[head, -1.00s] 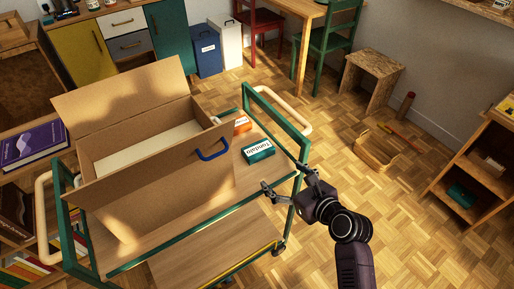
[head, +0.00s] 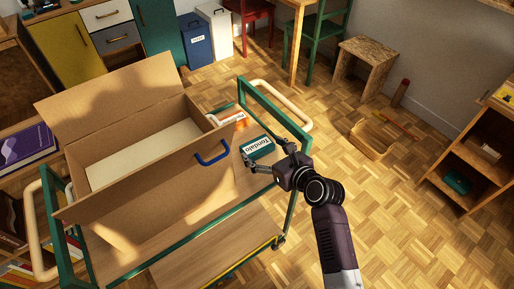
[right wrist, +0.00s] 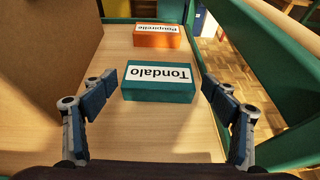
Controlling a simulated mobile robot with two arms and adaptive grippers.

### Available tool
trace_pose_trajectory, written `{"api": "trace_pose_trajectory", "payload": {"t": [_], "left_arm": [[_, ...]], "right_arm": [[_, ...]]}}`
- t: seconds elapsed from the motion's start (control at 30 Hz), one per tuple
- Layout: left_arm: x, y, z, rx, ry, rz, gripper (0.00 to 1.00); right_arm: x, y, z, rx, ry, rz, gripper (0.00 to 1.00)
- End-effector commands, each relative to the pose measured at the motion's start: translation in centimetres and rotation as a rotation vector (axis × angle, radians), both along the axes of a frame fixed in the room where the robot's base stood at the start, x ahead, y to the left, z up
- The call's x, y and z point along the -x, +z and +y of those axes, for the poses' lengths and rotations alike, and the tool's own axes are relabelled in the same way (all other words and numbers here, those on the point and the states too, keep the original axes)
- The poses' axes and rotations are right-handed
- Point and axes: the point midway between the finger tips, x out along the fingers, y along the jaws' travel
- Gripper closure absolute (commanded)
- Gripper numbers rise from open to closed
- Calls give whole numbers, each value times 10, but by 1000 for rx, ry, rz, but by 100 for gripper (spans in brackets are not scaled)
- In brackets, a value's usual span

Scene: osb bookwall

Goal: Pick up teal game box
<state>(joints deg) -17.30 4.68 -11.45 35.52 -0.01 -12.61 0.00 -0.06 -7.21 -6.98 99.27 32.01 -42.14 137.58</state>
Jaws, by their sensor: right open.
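The teal game box (head: 257,147), with a white label reading "Tondalo", lies on the wooden top of the green-framed cart, right of the cardboard box. My right gripper (head: 262,163) is open at the near side of the teal box. In the right wrist view the teal box (right wrist: 158,84) lies ahead between the spread fingers of the gripper (right wrist: 163,93), and I see gaps on both sides. Its label appears upside down there. My left gripper is not in view.
An orange box (right wrist: 156,36) lies just beyond the teal one. The open cardboard box (head: 150,200) with a blue handle fills the cart's left side. The cart's green frame (head: 275,115) rises close on the right. Open parquet floor lies farther right.

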Motion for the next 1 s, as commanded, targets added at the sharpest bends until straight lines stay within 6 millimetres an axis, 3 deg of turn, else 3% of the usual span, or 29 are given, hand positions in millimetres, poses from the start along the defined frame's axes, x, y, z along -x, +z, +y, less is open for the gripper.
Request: {"api": "trace_pose_trajectory", "payload": {"t": [0.5, 0.83, 1.0], "left_arm": [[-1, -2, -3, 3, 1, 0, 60], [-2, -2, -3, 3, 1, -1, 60], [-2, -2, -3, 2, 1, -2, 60]], "right_arm": [[-40, -16, 27, 1, 0, 0, 20], [-43, -18, 29, 1, -1, 1, 20], [-43, -18, 29, 1, -1, 1, 39]]}}
